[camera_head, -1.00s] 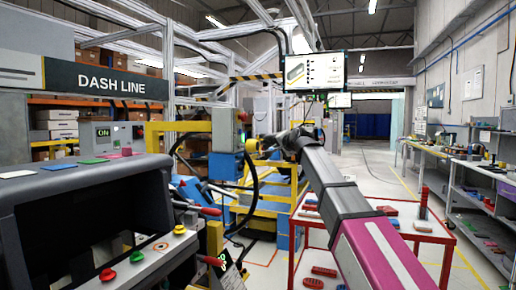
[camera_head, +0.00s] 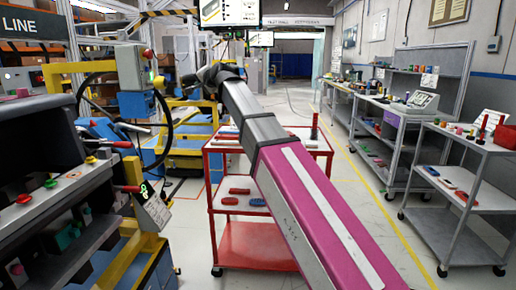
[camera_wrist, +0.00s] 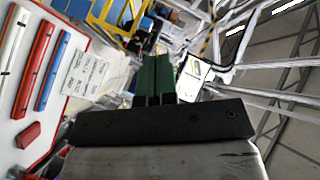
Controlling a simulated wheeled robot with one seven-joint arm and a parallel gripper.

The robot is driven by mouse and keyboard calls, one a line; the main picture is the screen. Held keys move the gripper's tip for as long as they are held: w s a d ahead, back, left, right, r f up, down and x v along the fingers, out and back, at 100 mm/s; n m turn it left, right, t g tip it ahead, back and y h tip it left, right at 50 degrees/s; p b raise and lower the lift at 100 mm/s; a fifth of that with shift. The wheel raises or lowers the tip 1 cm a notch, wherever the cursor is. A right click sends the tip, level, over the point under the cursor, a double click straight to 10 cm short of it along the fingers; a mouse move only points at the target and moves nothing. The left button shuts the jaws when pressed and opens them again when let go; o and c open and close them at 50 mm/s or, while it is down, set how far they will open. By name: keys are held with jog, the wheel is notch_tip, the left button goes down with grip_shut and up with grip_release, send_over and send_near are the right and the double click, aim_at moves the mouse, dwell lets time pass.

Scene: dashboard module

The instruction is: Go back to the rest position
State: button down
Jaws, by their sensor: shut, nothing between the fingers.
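My gripper shows in the wrist view, with its dark green fingers (camera_wrist: 154,78) close together and nothing between them. It points away over open space, clear of any object. In the head view my magenta and grey arm reaches forward from the bottom right, and its far end hides the gripper. The arm passes in front of the red-framed cart (camera_head: 222,152), which stands on the floor in the middle. Beyond the fingers, the wrist view is tilted and shows the frames of the hall.
The dashboard module (camera_head: 62,190) fills the left side. A yellow frame with a grey control box (camera_head: 130,66) stands behind it. Grey shelf carts (camera_head: 470,200) and benches line the right wall. An aisle of free floor (camera_head: 335,160) runs between them and the red cart.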

jog(key=s+d+f+n+g+h, duration=0.1)
jog(key=d+f+g+h, duration=0.1)
jog(key=d+f, duration=0.85)
jog(key=s+d+f+g+h, duration=0.15)
jog(key=d+f, duration=0.35)
jog(key=f, duration=1.1)
jog(key=s+d+f+n+g+h, duration=0.1)
jog(key=d+f+g+h, duration=0.15)
jog(key=d+f, duration=0.8)
jog(key=s+d+f+g+h, duration=0.1)
jog(key=s+d+f+g, duration=0.1)
jog(key=s+d+f, duration=0.3)
jog(key=s+d+f+n+g+h, duration=0.1)
jog(key=s+d+f, duration=0.5)
jog(key=s+f, duration=0.3)
jog(key=s+d+f+g+h, duration=0.2)
jog(key=s+d+f, duration=0.4)
jog(key=f, duration=0.6)
jog(key=shift+s+f+g, duration=0.25)
jog(key=shift+s+g, duration=0.05)
jog(key=shift+s, duration=0.55)
jog(key=shift+a, duration=0.1)
